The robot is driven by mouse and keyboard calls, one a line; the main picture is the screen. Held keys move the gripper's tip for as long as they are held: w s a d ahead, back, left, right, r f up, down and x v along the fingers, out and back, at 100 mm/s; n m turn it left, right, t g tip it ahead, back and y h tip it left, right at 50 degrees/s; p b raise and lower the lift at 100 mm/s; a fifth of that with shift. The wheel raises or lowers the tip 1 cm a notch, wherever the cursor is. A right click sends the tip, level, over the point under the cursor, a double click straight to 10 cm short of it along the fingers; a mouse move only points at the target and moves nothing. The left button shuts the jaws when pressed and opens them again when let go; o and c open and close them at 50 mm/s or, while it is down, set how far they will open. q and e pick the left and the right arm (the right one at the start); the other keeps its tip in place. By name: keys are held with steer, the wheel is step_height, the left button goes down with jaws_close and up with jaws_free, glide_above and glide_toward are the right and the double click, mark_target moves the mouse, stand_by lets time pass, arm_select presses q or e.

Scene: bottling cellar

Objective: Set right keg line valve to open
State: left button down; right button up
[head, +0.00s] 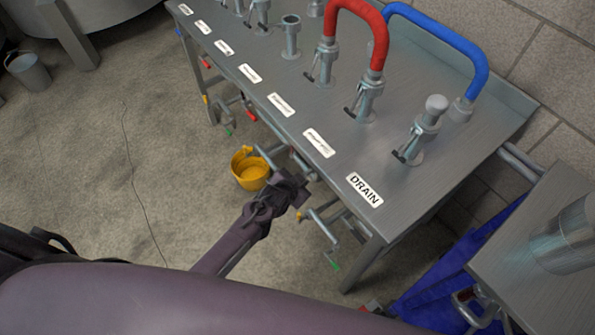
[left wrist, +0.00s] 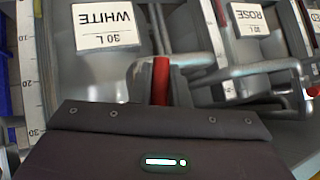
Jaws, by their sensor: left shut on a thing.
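My left gripper (head: 290,190) reaches in under the front edge of the steel bench. In the left wrist view it is shut on a red handle (left wrist: 160,80), which sticks up between the grey jaws. My right gripper is not in view.
The bench top (head: 310,105) carries several fittings, a red hose (head: 375,22), a blue hose (head: 450,32) and a "DRAIN" label (head: 364,190). A yellow bucket (head: 251,171) stands on the floor beyond my gripper. Pipes with a green-tipped handle (head: 333,265) hang below the bench.

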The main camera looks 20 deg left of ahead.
arm_select(q)
steer(key=shift+s+d+f+n+g+h+p, duration=0.15)
steer(key=shift+s+d+n+g+h+p, duration=0.5)
steer(key=shift+g+h+p, duration=0.35)
steer(key=c, duration=1.4)
jaws_free()
steer(key=shift+w, duration=0.1)
steer(key=p+v, duration=0.1)
steer(key=v, duration=0.6)
steer(key=shift+s+a+r, duration=0.15)
steer(key=shift+s+r, duration=0.1)
steer(key=shift+s, duration=0.05)
